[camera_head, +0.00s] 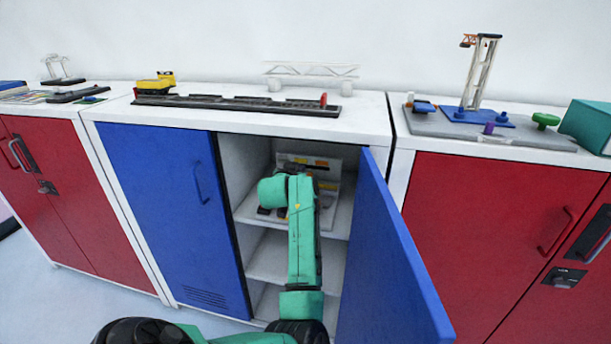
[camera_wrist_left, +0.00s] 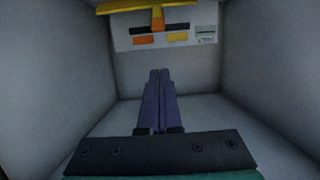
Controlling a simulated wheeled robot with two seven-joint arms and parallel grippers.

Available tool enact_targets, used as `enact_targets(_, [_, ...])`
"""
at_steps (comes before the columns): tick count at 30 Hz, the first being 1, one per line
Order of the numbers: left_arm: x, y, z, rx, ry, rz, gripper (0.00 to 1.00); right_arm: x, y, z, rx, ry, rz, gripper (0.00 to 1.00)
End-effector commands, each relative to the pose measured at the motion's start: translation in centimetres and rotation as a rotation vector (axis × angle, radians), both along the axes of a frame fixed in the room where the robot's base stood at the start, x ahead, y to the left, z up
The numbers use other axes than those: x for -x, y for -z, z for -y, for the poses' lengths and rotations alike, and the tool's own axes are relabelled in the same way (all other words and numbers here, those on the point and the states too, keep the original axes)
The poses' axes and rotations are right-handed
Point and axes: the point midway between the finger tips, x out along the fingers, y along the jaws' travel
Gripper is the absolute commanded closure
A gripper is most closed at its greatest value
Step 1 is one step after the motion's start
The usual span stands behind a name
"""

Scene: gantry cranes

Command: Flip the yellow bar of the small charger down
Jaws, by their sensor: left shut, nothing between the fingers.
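The small charger appears to be the pale panelled unit (camera_head: 333,182) on the upper shelf of the open blue cabinet, partly hidden by my left arm. Its pale back panel with a black strip and orange patches also shows in the left wrist view (camera_wrist_left: 203,20). A yellow bar (camera_wrist_left: 125,8) on an orange stem crosses the top of that view, ahead of and above my fingers. My left gripper (camera_wrist_left: 160,73) is shut and empty, its purple fingers pointing toward the panel, apart from the bar. In the head view the arm covers the gripper. My right gripper is not in view.
The blue cabinet door (camera_head: 385,255) stands open right of my left arm; the other blue door (camera_head: 170,210) is closed. The compartment's walls lie close on both sides. A lower shelf (camera_head: 265,262) is below. Crane models, including a tall tower (camera_head: 482,75), stand on the cabinet tops.

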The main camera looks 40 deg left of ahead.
Motion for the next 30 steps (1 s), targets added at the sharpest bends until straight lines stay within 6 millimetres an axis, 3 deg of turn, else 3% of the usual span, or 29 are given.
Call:
enact_targets(8, [-0.9,0.3,-0.5,0.0,0.002,-0.003,1.0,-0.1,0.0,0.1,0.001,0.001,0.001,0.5])
enact_targets(18, [-6.1,2.0,-3.3,0.001,0.003,-0.002,1.0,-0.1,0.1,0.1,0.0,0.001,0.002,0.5])
enact_targets(26, [-8.5,2.9,-4.7,0.001,0.002,-0.001,1.0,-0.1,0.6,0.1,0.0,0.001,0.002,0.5])
enact_targets(30, [-7.0,4.0,-3.7,0.001,0.002,-0.001,1.0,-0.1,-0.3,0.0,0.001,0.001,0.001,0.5])
